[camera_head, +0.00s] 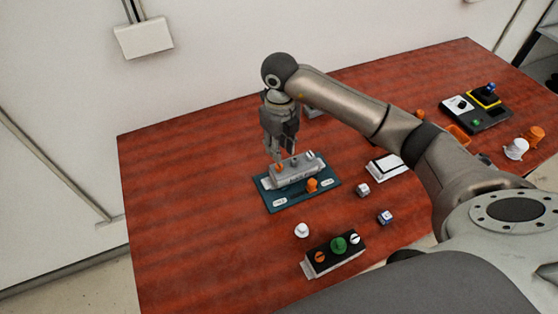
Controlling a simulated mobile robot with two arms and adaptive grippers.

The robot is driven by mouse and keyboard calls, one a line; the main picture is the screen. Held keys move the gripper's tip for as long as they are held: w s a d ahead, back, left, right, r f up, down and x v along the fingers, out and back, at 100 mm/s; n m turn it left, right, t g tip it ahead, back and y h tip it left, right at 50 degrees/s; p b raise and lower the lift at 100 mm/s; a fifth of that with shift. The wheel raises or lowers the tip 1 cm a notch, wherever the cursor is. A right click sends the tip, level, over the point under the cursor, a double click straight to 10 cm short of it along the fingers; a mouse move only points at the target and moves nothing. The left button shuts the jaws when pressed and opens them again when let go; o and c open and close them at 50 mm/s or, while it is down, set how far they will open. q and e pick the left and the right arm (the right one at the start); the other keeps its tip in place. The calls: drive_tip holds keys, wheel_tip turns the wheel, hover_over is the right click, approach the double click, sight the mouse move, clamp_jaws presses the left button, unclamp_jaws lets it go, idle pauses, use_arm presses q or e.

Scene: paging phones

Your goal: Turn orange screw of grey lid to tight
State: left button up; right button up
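A grey lid (295,173) sits on a dark teal base plate (273,198) near the left middle of the red-brown table. A small orange screw (279,168) shows at the left end of the lid, and light grey and white parts show along its top. My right gripper (282,157) points down over the lid, with its fingertips just above or beside the orange screw. Whether the fingers touch or grip the screw is too small to tell. An orange knob-like piece (312,185) stands at the front of the plate. My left gripper is not in view.
A black box with orange, green and white knobs (336,255) stands at the front. A white knob (302,230) and small cubes (385,217) lie nearby. A dark panel with yellow trim (489,112) and orange and white pieces are at the far right. The table's left side is clear.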

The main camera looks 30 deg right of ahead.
sight(280, 166)
wheel_tip(280, 166, down, 7)
drive_tip(key=shift+f+p, duration=0.2)
drive_tip(key=shift+p, duration=0.7)
clamp_jaws()
